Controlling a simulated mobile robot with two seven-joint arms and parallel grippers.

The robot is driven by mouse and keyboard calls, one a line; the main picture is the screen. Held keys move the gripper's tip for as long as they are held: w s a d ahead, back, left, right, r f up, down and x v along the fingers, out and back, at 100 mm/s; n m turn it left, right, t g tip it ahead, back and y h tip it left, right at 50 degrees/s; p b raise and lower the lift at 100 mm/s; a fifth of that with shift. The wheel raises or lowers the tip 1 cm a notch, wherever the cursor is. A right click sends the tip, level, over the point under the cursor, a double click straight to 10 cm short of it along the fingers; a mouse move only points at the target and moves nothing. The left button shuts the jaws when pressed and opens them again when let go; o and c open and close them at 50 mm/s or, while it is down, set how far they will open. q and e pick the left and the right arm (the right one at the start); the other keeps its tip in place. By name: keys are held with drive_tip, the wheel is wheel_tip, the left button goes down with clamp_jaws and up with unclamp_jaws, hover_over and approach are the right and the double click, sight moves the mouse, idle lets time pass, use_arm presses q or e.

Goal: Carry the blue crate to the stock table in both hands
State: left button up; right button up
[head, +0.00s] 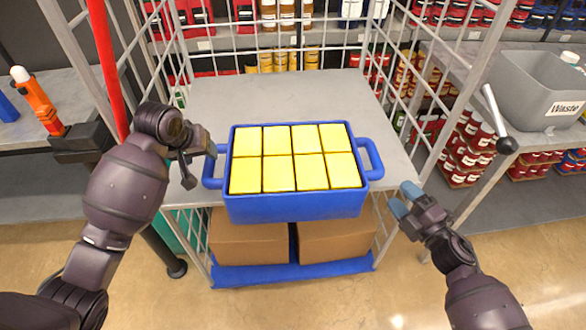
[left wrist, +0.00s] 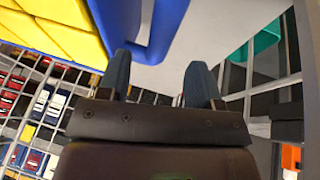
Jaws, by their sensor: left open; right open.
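The blue crate (head: 295,207) sits at the front edge of a grey shelf (head: 270,98) in a wire rack, filled with several yellow blocks (head: 306,142). It has a loop handle on each side. My left gripper (head: 197,168) is open beside the left handle (head: 212,168). In the left wrist view, the open fingers (left wrist: 160,82) point toward the blue handle (left wrist: 155,38); I cannot tell whether they touch it. My right gripper (head: 405,196) is open, right of and lower than the right handle (head: 373,158), apart from it. I cannot tell which surface is the stock table.
Cardboard boxes (head: 250,243) stand on the rack's lower shelf. A grey waste bin (head: 530,90) is on a bench at right. An orange-red tool (head: 38,100) stands on a bench at left. Wire rack sides flank the crate. Shelves of goods line the back.

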sight(208, 158)
use_arm(q)
drive_tip(key=x, duration=0.6)
use_arm(e)
drive_tip(key=x, duration=0.8)
drive_tip(key=shift+w+a, duration=0.25)
drive_tip(key=shift+w, duration=0.1)
use_arm(q)
clamp_jaws()
use_arm(e)
clamp_jaws()
use_arm(q)
drive_tip(key=shift+w+r, duration=0.15)
drive_tip(key=shift+r, duration=0.05)
use_arm(e)
drive_tip(key=shift+r, duration=0.2)
